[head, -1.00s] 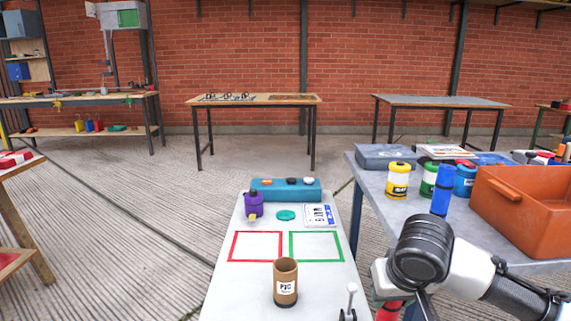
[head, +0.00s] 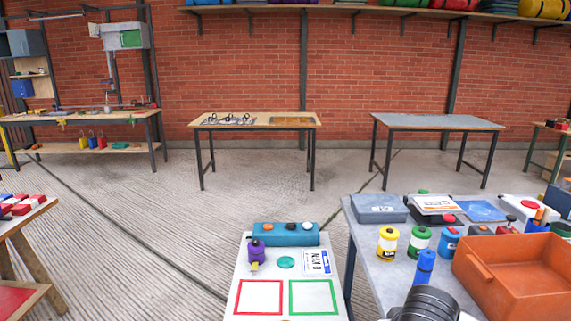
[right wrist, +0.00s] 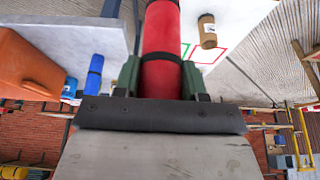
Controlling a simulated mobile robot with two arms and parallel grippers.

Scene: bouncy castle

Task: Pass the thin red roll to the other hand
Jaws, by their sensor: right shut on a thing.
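In the right wrist view, the thin red roll (right wrist: 162,45) stands between the green fingers of my right gripper (right wrist: 160,82). The gripper is shut on it. A dark band crosses the roll near the fingers, and its far end runs out of the top of the picture. In the head view the roll and the right gripper are out of sight; only a dark joint of my right arm shows at the bottom. My left gripper is not in either current view.
A white narrow table (head: 243,275) has red and green outlined squares. A teal box (head: 285,234), purple bottle (head: 256,251) and label card (head: 316,262) stand behind them. On the grey table, an orange bin (head: 515,275) and blue roll (head: 425,267) stand at right. The wrist view shows a brown tube (right wrist: 207,30).

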